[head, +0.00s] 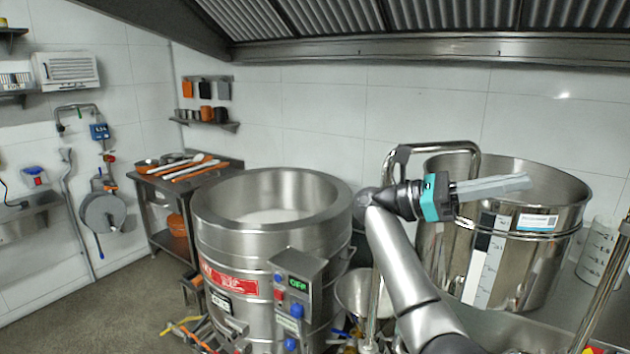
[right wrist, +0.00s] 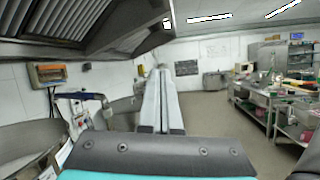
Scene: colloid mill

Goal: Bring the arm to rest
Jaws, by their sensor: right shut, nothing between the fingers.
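My right arm rises from the bottom of the head view and bends at the wrist. Its right gripper (head: 524,182), with a teal-and-black body and long grey fingers, points to the right, in front of the large steel vat. The fingers lie together with nothing between them. In the right wrist view the two grey fingers (right wrist: 160,72) also lie side by side, pointing out over the room. My left gripper is not in view.
A steel kettle (head: 213,232) with a control box (head: 297,284) reading OFF stands left of my arm. A steel vat (head: 535,270) with a bent pipe stands behind the gripper. A range hood (head: 450,48) hangs above. A side table (head: 150,185) holds utensils.

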